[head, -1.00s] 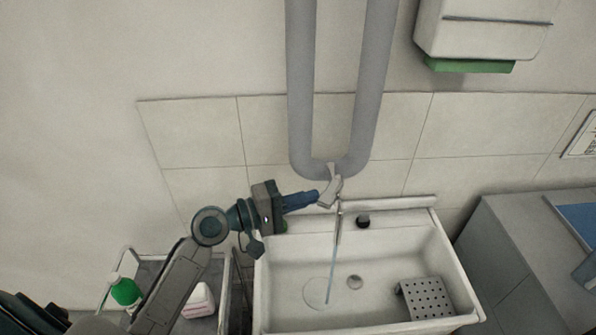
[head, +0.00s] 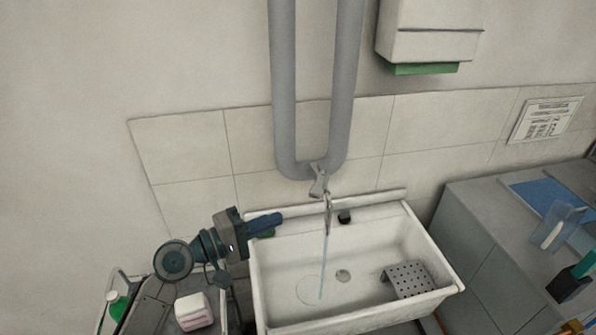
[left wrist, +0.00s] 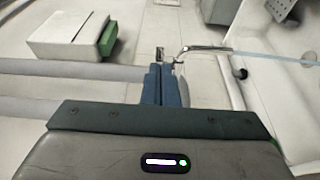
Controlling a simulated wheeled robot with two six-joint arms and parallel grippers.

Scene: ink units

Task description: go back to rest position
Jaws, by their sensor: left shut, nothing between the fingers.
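My left gripper (head: 266,222) is over the left rim of the white sink (head: 262,300) in the head view, its blue fingers shut and empty. It is apart from the tap (head: 320,182), which stands to its right. Water (head: 323,268) runs from the tap into the sink. In the left wrist view the blue fingers (left wrist: 162,86) lie together, with the tap (left wrist: 196,49) and its stream beyond them. My right gripper is not in view.
A cart with a white container (head: 193,311) and a green-topped bottle (head: 117,304) stands left of the sink. A perforated metal piece (head: 408,279) sits in the sink. A grey counter (head: 480,205) with a blue mat stands at right. Grey pipes (head: 285,90) run down the wall.

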